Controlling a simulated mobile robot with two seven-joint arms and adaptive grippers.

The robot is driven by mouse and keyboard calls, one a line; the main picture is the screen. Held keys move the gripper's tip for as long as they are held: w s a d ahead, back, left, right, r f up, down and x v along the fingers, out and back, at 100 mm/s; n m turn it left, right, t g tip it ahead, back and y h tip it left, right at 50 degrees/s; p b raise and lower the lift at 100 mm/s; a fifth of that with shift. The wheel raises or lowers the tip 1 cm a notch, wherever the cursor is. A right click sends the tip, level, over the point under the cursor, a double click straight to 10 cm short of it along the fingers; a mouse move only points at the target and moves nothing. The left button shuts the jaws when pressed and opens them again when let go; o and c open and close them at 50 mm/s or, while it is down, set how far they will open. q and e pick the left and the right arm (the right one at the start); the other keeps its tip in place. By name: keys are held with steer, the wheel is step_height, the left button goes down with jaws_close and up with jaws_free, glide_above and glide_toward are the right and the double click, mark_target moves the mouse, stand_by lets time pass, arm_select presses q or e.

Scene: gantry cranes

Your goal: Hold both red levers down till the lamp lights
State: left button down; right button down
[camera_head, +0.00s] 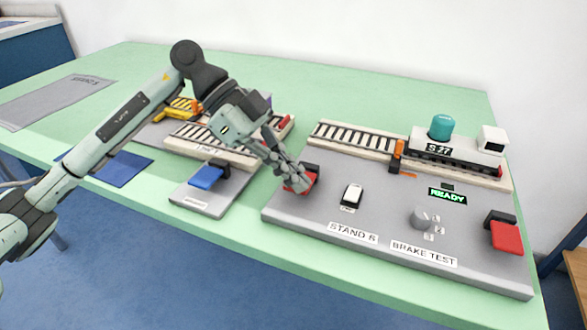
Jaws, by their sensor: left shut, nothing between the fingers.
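The left red lever (309,180) sits at the left end of the grey Stand 6 panel (390,215), partly hidden by my left gripper (297,186). That gripper is shut and empty, its fingertips pointing down at the lever; they seem to touch it, but I cannot tell whether they press it down. The right red lever (506,237) stands free at the panel's right end with its black block behind it. A green READY display (447,196) is lit; a small dark piece (447,186) above it looks unlit, and I cannot tell if it is the lamp. My right gripper is out of view.
Between the levers are a white rocker switch (351,195) and a grey knob (420,218). Behind them are a track, an orange post (397,156) and a wagon (455,152) carrying a teal cylinder (441,127). A blue lever (206,177) is on a smaller panel at left.

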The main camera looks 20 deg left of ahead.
arm_select(q)
steer(key=shift+s+a+f+m+t, duration=0.1)
steer(key=shift+s+f+m+t, duration=0.3)
steer(key=shift+f+t, duration=0.4)
steer(key=shift+f, duration=0.2)
stand_by(0.4)
